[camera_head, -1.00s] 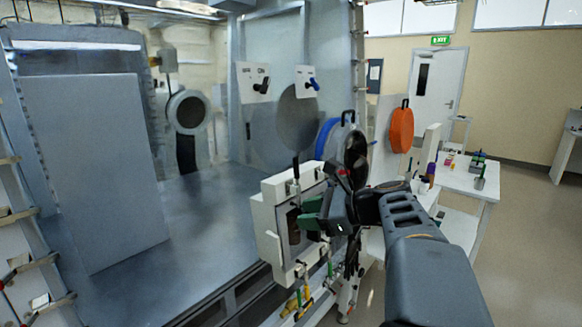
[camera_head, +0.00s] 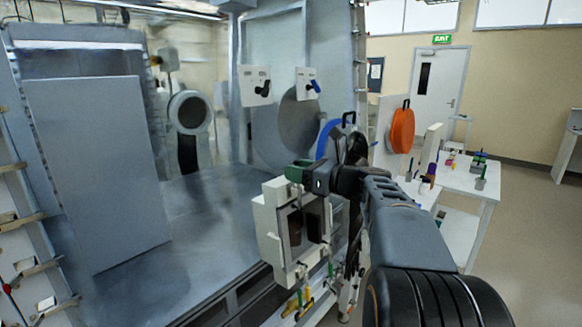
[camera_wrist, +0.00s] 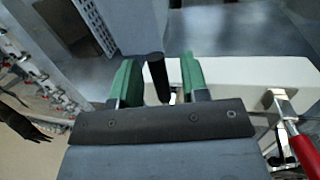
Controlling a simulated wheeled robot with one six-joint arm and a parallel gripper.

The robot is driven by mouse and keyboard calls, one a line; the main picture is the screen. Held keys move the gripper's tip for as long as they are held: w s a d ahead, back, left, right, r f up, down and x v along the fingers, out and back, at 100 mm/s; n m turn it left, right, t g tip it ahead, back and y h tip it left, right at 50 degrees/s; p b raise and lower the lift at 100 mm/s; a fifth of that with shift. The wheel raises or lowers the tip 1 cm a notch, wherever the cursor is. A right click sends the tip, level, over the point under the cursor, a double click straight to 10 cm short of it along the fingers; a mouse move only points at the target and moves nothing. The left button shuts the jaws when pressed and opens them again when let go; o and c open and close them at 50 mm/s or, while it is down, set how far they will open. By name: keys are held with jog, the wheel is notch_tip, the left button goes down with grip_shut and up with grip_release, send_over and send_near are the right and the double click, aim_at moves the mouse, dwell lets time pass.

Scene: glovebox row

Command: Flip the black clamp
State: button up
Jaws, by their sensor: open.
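The black clamp (camera_wrist: 156,76) shows in the wrist view as a dark rounded handle between the two green fingertips of my gripper (camera_wrist: 159,82). There are gaps on both sides, so my gripper is open around it and not closed on it. In the head view my gripper (camera_head: 298,172) is at the top edge of the white box-like frame (camera_head: 268,230), and it hides the black clamp there. The lower part of the clamp is hidden behind the gripper body in the wrist view.
A red-handled clamp (camera_wrist: 300,146) is on the white frame, at right in the wrist view. Green and yellow handles (camera_head: 307,295) hang below the frame. The glovebox wall with a round port (camera_head: 300,120) stands behind. A white table (camera_head: 470,185) with small items is at right.

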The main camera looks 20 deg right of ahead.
jog(key=shift+x, duration=1.1)
grip_shut()
